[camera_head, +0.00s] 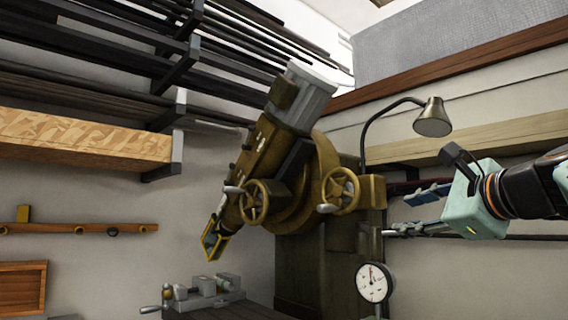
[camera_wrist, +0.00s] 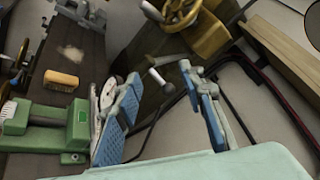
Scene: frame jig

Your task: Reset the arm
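My gripper (camera_head: 408,210) is at the right of the head view, pointing left in front of the wall and beside the big olive machine (camera_head: 300,190). Its two blue-padded fingers are spread apart with nothing between them. The wrist view also shows the open gripper (camera_wrist: 160,76), with the bench and the machine's base beyond it. The arm comes in from the right edge and most of it is out of view.
A lamp (camera_head: 432,118) hangs above my gripper, and a dial gauge (camera_head: 374,282) stands below it. A vise (camera_head: 208,290) sits on the bench. A brush (camera_wrist: 61,79) and a green tool (camera_wrist: 50,126) lie left in the wrist view. Racked bars (camera_head: 100,45) fill the upper left.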

